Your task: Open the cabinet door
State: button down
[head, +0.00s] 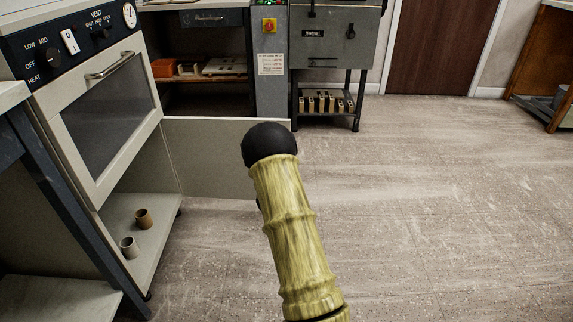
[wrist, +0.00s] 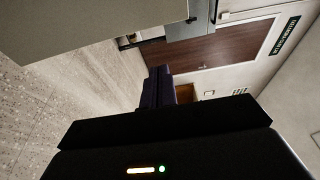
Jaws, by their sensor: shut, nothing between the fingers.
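The pale cabinet (head: 150,205) stands at the left in the head view, with its lower compartment open. A flat pale door panel (head: 208,150) stands out from the right side of that compartment and looks swung wide open. Above it is a shut windowed door (head: 105,115) with a bar handle (head: 110,66). My gripper (wrist: 160,80) shows in the wrist view with its dark fingers together and empty. A pale panel (wrist: 85,25), probably the same door, lies beside it there, apart from the fingers. In the head view my arm hides the gripper.
Two small cups, one brown (head: 143,218) and one grey (head: 129,247), stand inside the lower compartment. A dark-framed table (head: 62,200) is at the near left. A grey kiln on a stand (head: 335,40) is at the back. The floor (head: 440,210) to the right is clear.

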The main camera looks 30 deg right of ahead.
jog(key=p+v, duration=0.1)
jog(key=v, duration=0.4)
jog(key=shift+s+p, duration=0.2)
jog(key=shift+p, duration=0.15)
jog(key=shift+a, duration=0.1)
